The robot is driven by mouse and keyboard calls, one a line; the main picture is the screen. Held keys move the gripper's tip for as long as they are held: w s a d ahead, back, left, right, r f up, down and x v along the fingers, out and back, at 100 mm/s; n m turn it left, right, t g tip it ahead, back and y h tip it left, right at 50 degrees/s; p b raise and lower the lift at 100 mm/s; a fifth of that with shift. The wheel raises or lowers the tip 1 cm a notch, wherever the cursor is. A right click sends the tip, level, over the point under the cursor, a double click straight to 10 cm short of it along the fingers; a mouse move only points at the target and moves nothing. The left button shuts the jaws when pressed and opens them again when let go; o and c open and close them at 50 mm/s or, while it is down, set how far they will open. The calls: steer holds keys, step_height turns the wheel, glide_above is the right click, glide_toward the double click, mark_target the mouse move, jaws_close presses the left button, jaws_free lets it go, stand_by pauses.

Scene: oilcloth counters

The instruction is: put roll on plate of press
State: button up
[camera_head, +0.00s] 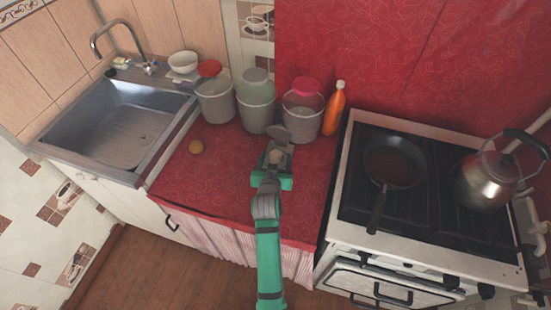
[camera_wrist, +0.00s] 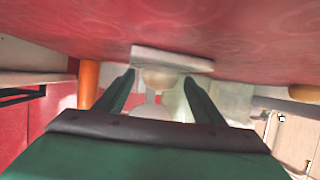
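The press (camera_head: 275,133) stands on the red counter with its round grey lid raised. In the wrist view, which is upside down, its pale base (camera_wrist: 172,58) sits against the counter cloth. A pale rounded thing (camera_wrist: 158,79) rests on that base, between my fingertips in the picture; it looks like the roll, but I cannot rule out part of the press. My gripper (camera_head: 272,172) is at the front of the press, fingers apart, with gaps beside the pale thing. The wrist view shows both fingers of my gripper (camera_wrist: 160,85). Contact is not visible.
A round golden-brown thing (camera_head: 196,146) lies alone on the counter to the left. Lidded buckets (camera_head: 256,115) and an orange bottle (camera_head: 334,108) stand behind the press. The sink (camera_head: 120,125) is left; the stove (camera_head: 345,205) with pan and kettle is right.

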steer(key=shift+r, duration=0.1)
steer(key=shift+s+r, duration=0.15)
steer(key=v, duration=1.1)
steer(key=shift+s, duration=0.2)
steer(key=shift+n+y, duration=0.4)
steer(key=shift+n, duration=0.1)
steer(key=s+f, duration=0.1)
steer(key=s, duration=0.2)
steer(key=s+f, duration=0.2)
steer(key=s, duration=0.1)
steer(key=s+f, duration=0.1)
steer(key=s, duration=0.2)
steer(key=shift+s+f, duration=0.2)
steer(key=s+r+t, duration=0.1)
steer(key=s+r, duration=0.1)
steer(key=s, duration=1.1)
steer(key=s+r+t, duration=0.1)
steer(key=s+r, duration=0.2)
steer(key=s, duration=1.1)
steer(key=shift+d+y, duration=0.25)
steer(key=shift+y, duration=0.15)
